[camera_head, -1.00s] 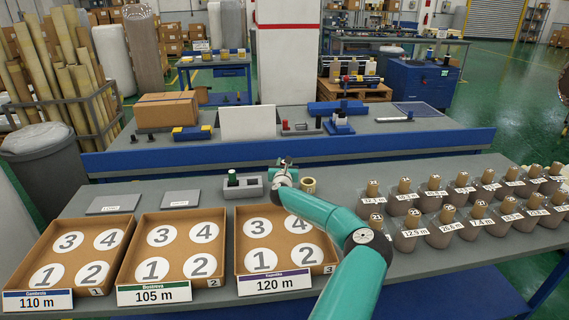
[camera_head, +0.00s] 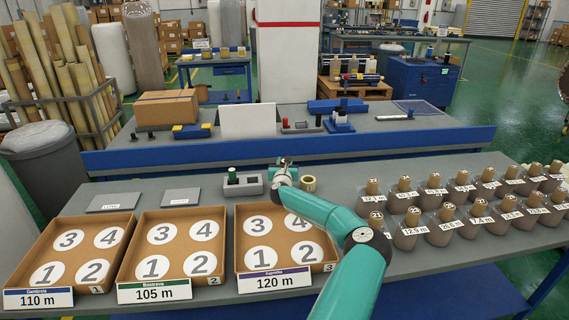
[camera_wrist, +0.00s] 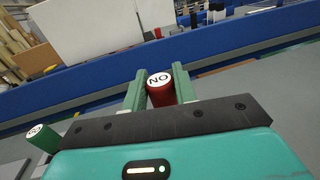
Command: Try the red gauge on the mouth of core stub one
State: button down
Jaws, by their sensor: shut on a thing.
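The red gauge (camera_wrist: 161,96) stands between the two green fingers of my gripper (camera_wrist: 159,84) in the wrist view, with a white end marked "NO" towards the camera. My gripper is shut on it. In the head view my gripper (camera_head: 284,163) is over the back of the near table, and the gauge cannot be made out. A short tan core stub (camera_head: 308,184) stands just right of my gripper, apart from it. No number shows on it. The stub is not seen in the wrist view.
A grey holder (camera_head: 243,187) with a green gauge (camera_head: 232,175) stands left of my gripper; the green gauge (camera_wrist: 42,137) also shows in the wrist view. Numbered trays (camera_head: 286,272) lie in front. Several labelled wrapped rolls (camera_head: 440,232) stand to the right.

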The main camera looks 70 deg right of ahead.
jog(key=shift+r, duration=3.5)
jog(key=shift+d, duration=0.1)
